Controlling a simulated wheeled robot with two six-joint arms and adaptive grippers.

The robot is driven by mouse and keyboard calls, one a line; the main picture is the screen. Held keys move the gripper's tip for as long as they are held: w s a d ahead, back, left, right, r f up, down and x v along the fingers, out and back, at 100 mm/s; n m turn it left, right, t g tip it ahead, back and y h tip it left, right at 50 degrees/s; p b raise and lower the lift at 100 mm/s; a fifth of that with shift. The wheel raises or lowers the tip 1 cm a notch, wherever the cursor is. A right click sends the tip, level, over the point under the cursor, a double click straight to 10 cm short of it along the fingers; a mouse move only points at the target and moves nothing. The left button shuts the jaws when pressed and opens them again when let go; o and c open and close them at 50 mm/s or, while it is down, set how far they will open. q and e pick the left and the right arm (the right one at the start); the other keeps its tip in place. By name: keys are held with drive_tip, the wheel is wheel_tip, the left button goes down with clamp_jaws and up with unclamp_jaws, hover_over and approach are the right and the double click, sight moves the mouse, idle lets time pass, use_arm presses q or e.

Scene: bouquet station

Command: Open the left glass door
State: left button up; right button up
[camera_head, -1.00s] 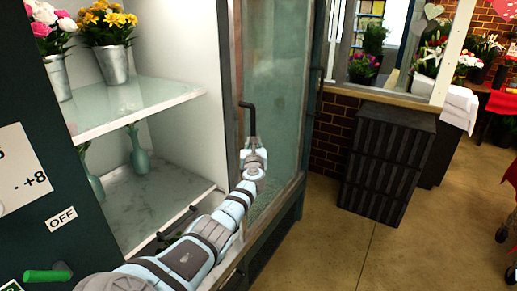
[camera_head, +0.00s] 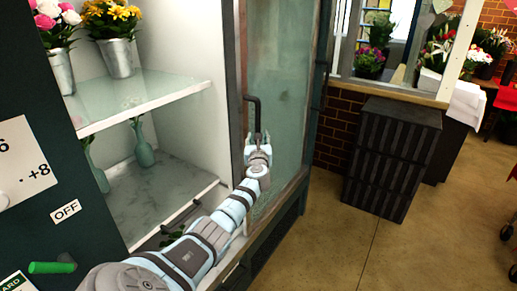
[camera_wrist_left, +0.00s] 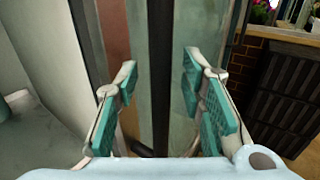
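The glass door (camera_head: 285,75) stands at the right side of the cabinet, and the opening to its left is uncovered, showing the shelves. Its dark bar handle (camera_head: 257,108) is upright near the door's left frame. My left gripper (camera_head: 257,138) is at the lower part of the handle. In the left wrist view, my left gripper's teal-padded fingers (camera_wrist_left: 160,85) are spread apart, with the dark upright handle bar (camera_wrist_left: 161,60) showing between them and gaps on both sides. Whether the bar lies fully between the pads in depth is hard to tell. My right gripper is not in view.
Flower buckets (camera_head: 115,57) stand on the upper glass shelf (camera_head: 150,92), and a green vase (camera_head: 142,150) stands below. A dark ribbed crate stack (camera_head: 390,160) stands to the right of the cabinet. The floor (camera_head: 350,250) in front is clear.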

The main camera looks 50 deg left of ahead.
use_arm(q)
drive_tip(key=v, duration=1)
drive_tip(key=shift+s+d, duration=0.15)
drive_tip(key=shift+d, duration=0.1)
